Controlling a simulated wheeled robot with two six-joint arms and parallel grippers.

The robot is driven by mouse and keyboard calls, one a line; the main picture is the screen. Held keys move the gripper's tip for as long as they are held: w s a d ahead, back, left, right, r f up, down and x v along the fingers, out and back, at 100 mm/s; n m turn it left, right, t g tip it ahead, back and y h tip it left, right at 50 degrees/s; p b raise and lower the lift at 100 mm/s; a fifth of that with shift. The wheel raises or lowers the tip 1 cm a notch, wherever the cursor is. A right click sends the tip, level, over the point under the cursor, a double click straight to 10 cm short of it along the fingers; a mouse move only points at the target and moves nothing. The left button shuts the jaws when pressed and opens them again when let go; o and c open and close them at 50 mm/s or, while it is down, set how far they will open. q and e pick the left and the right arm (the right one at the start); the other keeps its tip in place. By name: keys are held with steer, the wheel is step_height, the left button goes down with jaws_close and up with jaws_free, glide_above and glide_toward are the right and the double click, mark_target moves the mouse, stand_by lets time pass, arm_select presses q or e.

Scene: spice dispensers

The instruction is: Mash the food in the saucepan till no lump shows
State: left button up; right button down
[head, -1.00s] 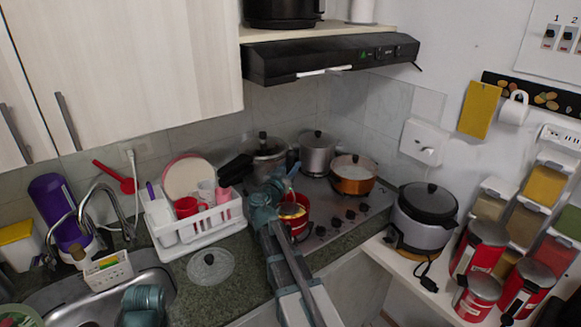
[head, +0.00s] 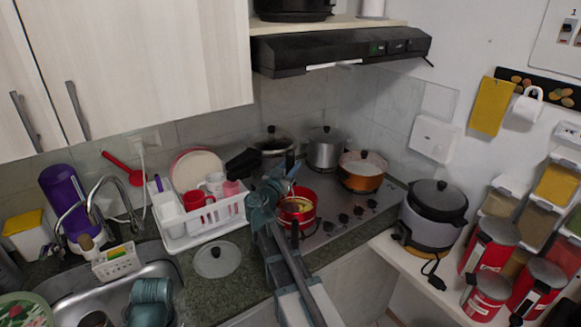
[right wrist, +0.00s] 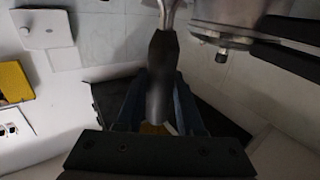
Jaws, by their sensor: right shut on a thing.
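The red saucepan (head: 299,219) stands at the front left of the hob, with yellowish food (head: 294,206) inside. The food is too small in the head view to tell lumps from mash. My right gripper (head: 275,186) is beside and above the pan's left rim. In the right wrist view, the right gripper (right wrist: 161,92) is shut on the dark handle of a tool (right wrist: 163,55) with a metal shaft, which looks like a masher. The tool's working end is not visible, so I cannot tell whether it touches the food.
An orange pan (head: 361,178) and a grey pot (head: 324,150) stand behind the saucepan. A pressure cooker (head: 273,140) is at the back left. A white dish rack (head: 205,226) and a glass lid (head: 217,261) are to the left. A rice cooker (head: 433,225) stands right.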

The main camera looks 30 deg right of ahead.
steer(key=shift+f+b, duration=1.7)
steer(key=shift+f, duration=0.2)
steer(key=shift+r+p, duration=2.45)
step_height(320, 180, up, 8)
steer(key=p, duration=0.8)
step_height(320, 180, up, 5)
steer(key=p, duration=0.5)
steer(key=shift+r, duration=0.1)
